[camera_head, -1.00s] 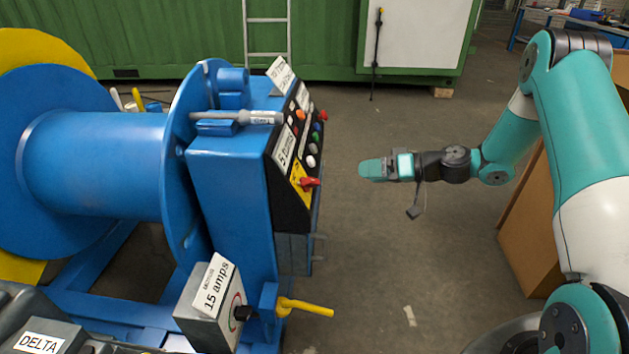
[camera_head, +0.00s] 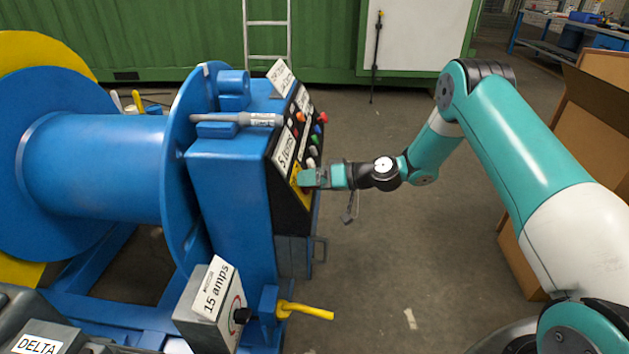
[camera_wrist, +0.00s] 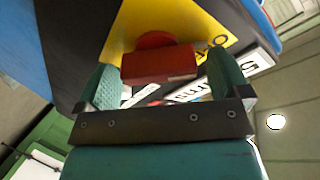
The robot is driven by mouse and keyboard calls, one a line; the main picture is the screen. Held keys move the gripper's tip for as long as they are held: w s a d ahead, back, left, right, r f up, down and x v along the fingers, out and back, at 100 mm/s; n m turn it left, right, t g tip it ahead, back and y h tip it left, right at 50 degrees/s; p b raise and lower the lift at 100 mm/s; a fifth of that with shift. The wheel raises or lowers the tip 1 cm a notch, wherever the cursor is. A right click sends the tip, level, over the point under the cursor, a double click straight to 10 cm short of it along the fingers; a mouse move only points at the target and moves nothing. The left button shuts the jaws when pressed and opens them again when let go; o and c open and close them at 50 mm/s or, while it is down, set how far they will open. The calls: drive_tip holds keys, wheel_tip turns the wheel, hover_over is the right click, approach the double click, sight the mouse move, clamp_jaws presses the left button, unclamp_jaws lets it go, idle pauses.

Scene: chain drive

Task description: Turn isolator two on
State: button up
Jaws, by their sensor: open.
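The red switch handle (camera_wrist: 158,64) sits on a yellow plate (camera_wrist: 205,22) with black markings, on the black control panel. In the wrist view it lies between the two teal fingers of my gripper (camera_wrist: 163,78). The fingers are open, one on each side of the handle, and a gap shows at each side. In the head view my gripper (camera_head: 312,178) is at the panel's lower yellow area (camera_head: 295,178) and hides the handle there. I cannot read which isolator the plate names.
The panel's coloured buttons (camera_head: 317,129) and white labels (camera_head: 283,148) are just above my gripper. Below are a grey box labelled 15 amps (camera_head: 213,300) and a yellow lever (camera_head: 305,309). A blue drum (camera_head: 95,165) stands left.

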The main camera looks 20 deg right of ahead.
drive_tip(key=c, duration=0.9)
drive_tip(key=shift+c, duration=0.2)
drive_tip(key=shift+r+m, duration=0.1)
drive_tip(key=shift+m, duration=0.2)
drive_tip(key=m+h+p, duration=0.1)
drive_tip(key=m+p, duration=0.1)
drive_tip(key=m, duration=0.1)
drive_tip(key=shift+m, duration=0.3)
drive_tip(key=m+h+p, duration=0.1)
drive_tip(key=m+p, duration=0.1)
drive_tip(key=m, duration=0.3)
drive_tip(key=shift+w+d+m+p, duration=0.1)
drive_tip(key=shift+d+m+p, duration=0.05)
drive_tip(key=shift+m+p, duration=0.15)
drive_tip(key=m, duration=0.1)
drive_tip(key=m+p, duration=0.1)
drive_tip(key=m, duration=0.2)
drive_tip(key=shift+f+g+h+p, duration=0.3)
drive_tip(key=shift+g+h+p, duration=0.1)
drive_tip(key=shift+d+f+m+g+p, duration=0.15)
drive_tip(key=shift+m+g+p, duration=0.35)
drive_tip(key=shift+m, duration=1.6)
